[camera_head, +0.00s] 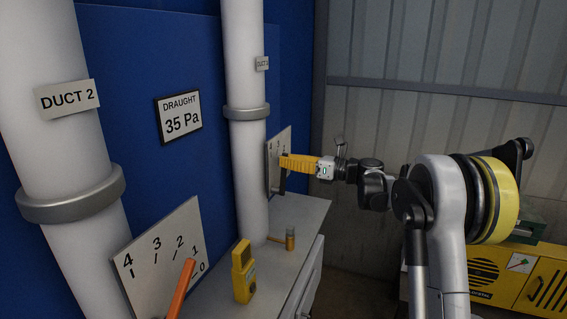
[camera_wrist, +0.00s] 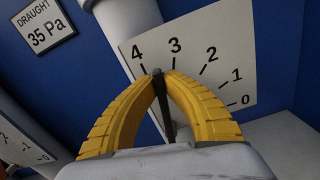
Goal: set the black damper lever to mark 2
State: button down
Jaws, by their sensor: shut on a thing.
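The black damper lever (camera_wrist: 166,107) stands in front of a white scale plate (camera_wrist: 225,45) marked 4 to 0. In the wrist view its tip appears between the ticks of 4 and 3. My gripper (camera_wrist: 160,73) has its two yellow fingers closed on the lever near its tip. In the head view my gripper (camera_head: 283,162) is at the far scale plate (camera_head: 272,168), seen nearly edge-on, so its marks are hard to read. A short dark piece of the lever (camera_head: 282,183) shows below the fingers.
An orange lever (camera_head: 180,288) stands at the nearer scale plate (camera_head: 150,262), under the DUCT 2 pipe (camera_head: 55,120). A yellow handheld meter (camera_head: 243,272) and a small cylinder (camera_head: 290,239) stand on the cabinet top (camera_head: 300,212). A sign (camera_head: 180,116) reads DRAUGHT 35 Pa.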

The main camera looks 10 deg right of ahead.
aim_at(277, 158)
jog(key=w+d+m, duration=0.1)
jog(key=w+f+m, duration=0.1)
jog(key=m, duration=0.1)
jog(key=shift+w+d, duration=0.2)
jog(key=shift+d, duration=0.15)
jog(key=shift+w+d+f+m+b, duration=0.3)
jog(key=shift+w+f+m, duration=0.2)
jog(key=shift+m, duration=0.45)
jog(key=shift+w+d+f+m+b, duration=0.15)
jog(key=shift+w+d+f+m, duration=0.3)
jog(key=shift+m, duration=0.5)
jog(key=c, duration=1.5)
grip_release()
jog(key=shift+a, duration=0.1)
jog(key=v, duration=1.2)
